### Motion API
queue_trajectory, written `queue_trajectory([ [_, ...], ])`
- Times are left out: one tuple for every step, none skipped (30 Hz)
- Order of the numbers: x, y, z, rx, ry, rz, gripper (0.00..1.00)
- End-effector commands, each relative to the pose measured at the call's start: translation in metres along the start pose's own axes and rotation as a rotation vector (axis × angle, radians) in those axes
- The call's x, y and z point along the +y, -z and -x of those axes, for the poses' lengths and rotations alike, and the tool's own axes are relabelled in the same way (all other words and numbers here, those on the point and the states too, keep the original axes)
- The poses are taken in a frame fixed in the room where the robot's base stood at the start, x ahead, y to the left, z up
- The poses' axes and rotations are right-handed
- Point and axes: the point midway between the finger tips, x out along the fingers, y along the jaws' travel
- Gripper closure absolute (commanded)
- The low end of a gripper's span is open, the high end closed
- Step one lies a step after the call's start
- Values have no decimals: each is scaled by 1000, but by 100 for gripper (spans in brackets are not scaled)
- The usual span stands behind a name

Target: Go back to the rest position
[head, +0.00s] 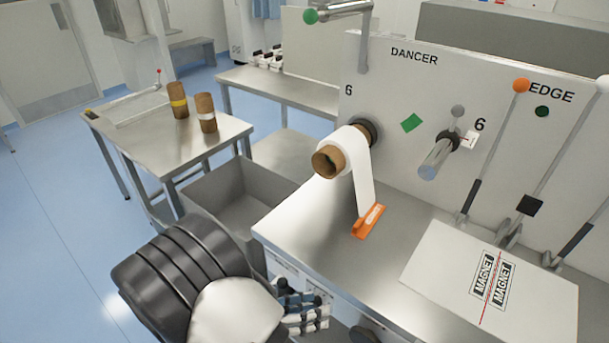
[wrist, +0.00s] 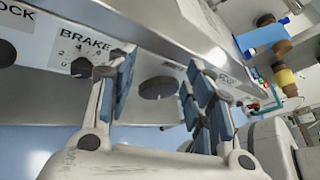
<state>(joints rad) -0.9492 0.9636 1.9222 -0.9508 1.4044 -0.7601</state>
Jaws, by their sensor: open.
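My gripper (head: 304,308) is low in the head view, beside the front edge of the steel bench (head: 330,262) and below its top. In the wrist view my gripper (wrist: 160,72) is open, with blue-padded fingers apart and nothing between them. Beyond the fingers is a panel marked BRAKE (wrist: 85,42), with a dark round knob (wrist: 157,88) showing in the gap. Whether the fingers touch the panel cannot be told. My dark arm covers part of the floor and bin.
A white roll (head: 352,146) on a brown core sticks out from the machine wall, its web running down to an orange piece (head: 368,221). A grey bin (head: 240,190) stands left of the bench. A side table (head: 150,140) bears two brown cores. Blue floor is clear at left.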

Motion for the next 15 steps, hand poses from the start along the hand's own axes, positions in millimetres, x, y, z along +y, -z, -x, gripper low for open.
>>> queue_trajectory([
  [-15,-18,-5,84,28,-101,53],
  [-24,-25,-8,131,44,-158,53],
  [-36,-34,-12,190,67,-233,53],
  [-44,-40,-14,235,84,-290,53],
  [-53,-46,-16,278,101,-348,53],
  [-65,-53,-19,336,126,-426,53],
  [-74,-58,-21,378,143,-485,53],
  [-83,-62,-23,420,162,-545,53],
  [-95,-68,-25,475,186,-625,53],
  [-104,-72,-26,514,206,-685,53],
  [-112,-75,-27,554,224,-746,53],
  [-124,-80,-28,606,250,-829,53],
  [-132,-83,-29,643,269,-889,53],
  [-140,-86,-29,681,287,-952,53],
  [-151,-89,-29,730,313,-1035,53],
])
